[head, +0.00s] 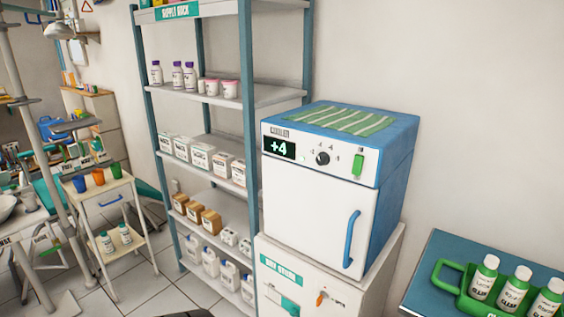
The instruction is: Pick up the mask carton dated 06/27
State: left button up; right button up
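Several small white cartons with printed fronts (202,156) stand in a row on the middle shelf of the supply rack. Brown-topped boxes (193,211) and smaller white boxes (230,237) stand on the shelf below. The print is too small to read, so I cannot tell which carton is a mask carton or which bears 06/27. Neither of my grippers is in view.
The supply rack (247,70) has purple-capped bottles (177,76) higher up and white jugs (228,274) at the bottom. A blue-and-white cooler (315,190) on a cabinet stands right of it. A trolley (105,196) stands left. A green bottle carrier (452,279) is at lower right.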

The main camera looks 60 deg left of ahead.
aim_at(239, 175)
jog(key=u, duration=2.35)
